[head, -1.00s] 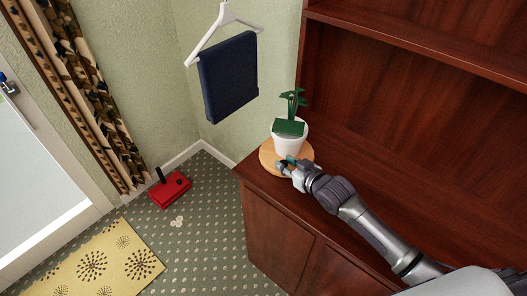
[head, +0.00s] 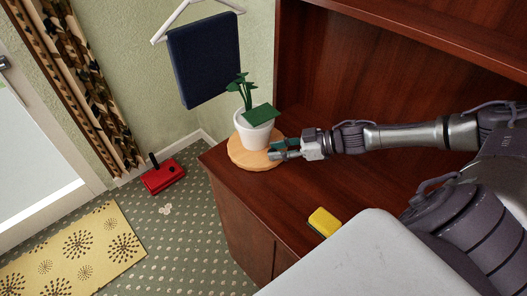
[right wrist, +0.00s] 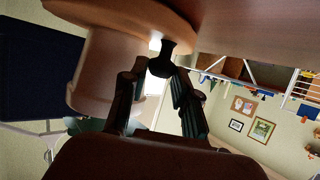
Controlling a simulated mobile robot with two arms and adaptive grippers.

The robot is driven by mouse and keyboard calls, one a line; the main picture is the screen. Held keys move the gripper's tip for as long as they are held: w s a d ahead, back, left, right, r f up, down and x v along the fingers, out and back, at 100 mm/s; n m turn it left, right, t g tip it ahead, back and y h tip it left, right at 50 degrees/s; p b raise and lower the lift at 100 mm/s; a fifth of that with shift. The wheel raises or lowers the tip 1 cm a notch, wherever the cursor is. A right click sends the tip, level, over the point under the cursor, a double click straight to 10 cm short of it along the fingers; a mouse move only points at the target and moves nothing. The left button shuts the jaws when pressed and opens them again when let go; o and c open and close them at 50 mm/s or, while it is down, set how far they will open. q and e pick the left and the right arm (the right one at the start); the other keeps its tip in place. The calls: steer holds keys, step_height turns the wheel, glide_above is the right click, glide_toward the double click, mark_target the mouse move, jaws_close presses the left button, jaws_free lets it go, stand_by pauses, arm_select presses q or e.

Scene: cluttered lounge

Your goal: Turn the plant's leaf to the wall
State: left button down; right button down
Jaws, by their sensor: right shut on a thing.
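The plant (head: 240,86) has thin upright leaves and one broad, flat green leaf (head: 261,115) that points to the right of its white pot (head: 252,134). The pot stands on a round wooden turntable (head: 240,157) at the left end of the brown cabinet top. My right gripper (head: 277,150) is at the turntable's right edge. In the right wrist view its fingers (right wrist: 163,85) are shut on a small dark knob (right wrist: 168,48) at the rim of the turntable (right wrist: 120,14). The pot also shows there (right wrist: 100,75). My left gripper is out of view.
A yellow sponge (head: 325,219) lies near the cabinet's front edge. A dark blue cloth (head: 204,60) hangs on a white hanger against the wall behind the plant. A red object (head: 163,178) and a patterned yellow mat (head: 75,255) lie on the floor.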

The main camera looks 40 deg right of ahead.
mark_target(285, 150)
steer(key=d+n+g+y, duration=0.1)
steer(key=w+d+n+g+y+b, duration=0.1)
steer(key=n+g, duration=0.1)
steer(key=shift+d+f, duration=0.15)
steer(key=shift+d, duration=0.05)
steer(key=shift+w+d+n+g+y+b, duration=0.2)
steer(key=shift+d+n+g+y+b, duration=0.2)
steer(key=shift+n+g+b, duration=0.3)
steer(key=shift+w+d+n+g+y+b, duration=0.15)
steer(key=shift+d+n+g+y+b, duration=0.15)
steer(key=shift+n+g+y+b, duration=0.4)
steer(key=c, duration=0.9)
jaws_free()
steer(key=shift+o, duration=0.2)
steer(key=shift+w, duration=0.1)
